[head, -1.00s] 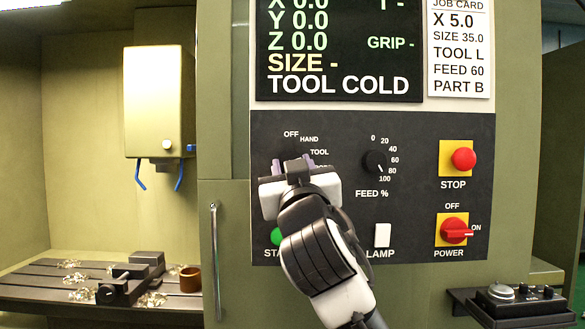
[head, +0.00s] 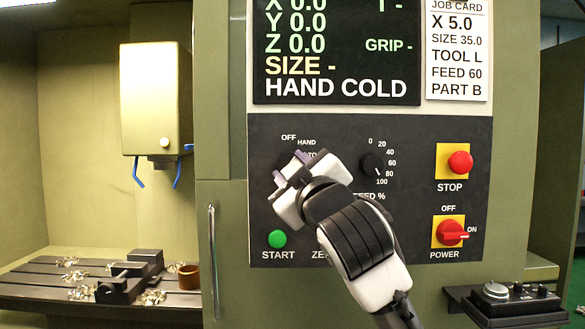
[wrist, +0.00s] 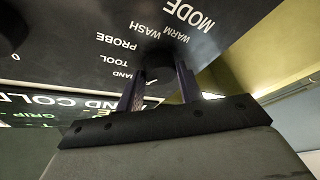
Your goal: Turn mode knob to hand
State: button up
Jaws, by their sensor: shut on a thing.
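The mode knob (wrist: 162,60) is a dark round knob on the black control panel, seen between my fingers in the wrist view. My gripper (head: 291,168) is shut on it, with one finger on each side (wrist: 160,88). The gripper is tilted in the head view, and it hides most of the knob and part of its labels. OFF and HAND show above it; TOOL is partly covered. The knob's pointer cannot be seen. The screen (head: 335,62) reads HAND COLD.
Right of my gripper is the feed knob (head: 373,165). The red stop button (head: 460,162) and red power switch (head: 452,233) are farther right. The green start button (head: 277,239) is below. A vertical door handle (head: 212,262) stands at left.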

dwell(0.4)
jog(key=o, duration=1)
jog(key=b+v, duration=0.4)
jog(key=v, duration=0.9)
jog(key=shift+s+d, duration=0.2)
jog(key=shift+s, duration=0.15)
